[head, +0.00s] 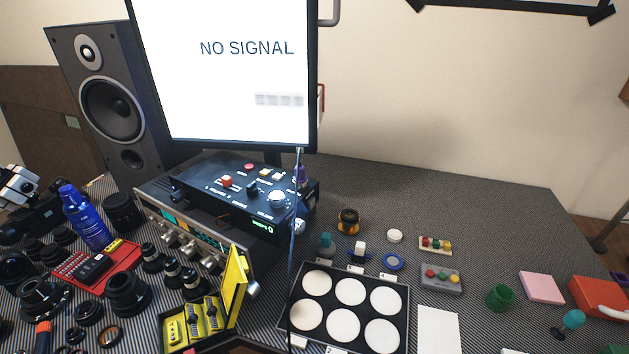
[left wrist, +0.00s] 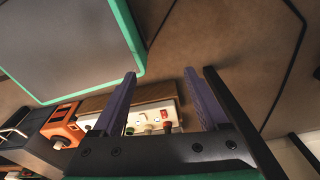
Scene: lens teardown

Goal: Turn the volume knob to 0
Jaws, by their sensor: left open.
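A dark control box (head: 205,203) stands below the monitor in the head view. A round silver-white knob (head: 277,199) sits at the right of its top face, beside small lettering that seems to read VOLUME. The knob's pointer setting is too small to read. A small green-lit display (head: 262,227) is on the box below the knob; its figures are not clear. My left gripper (left wrist: 162,73) shows in the left wrist view with two purple fingers apart and nothing between them. I cannot make it out near the knob in the head view. My right gripper is not in view.
A silver receiver (head: 180,237) with several knobs sits under the box. The monitor (head: 240,70) reads NO SIGNAL. A yellow case (head: 233,287) stands open in front. The desk's right rear is clear. A white panel with buttons (left wrist: 155,120) lies beyond the fingers in the wrist view.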

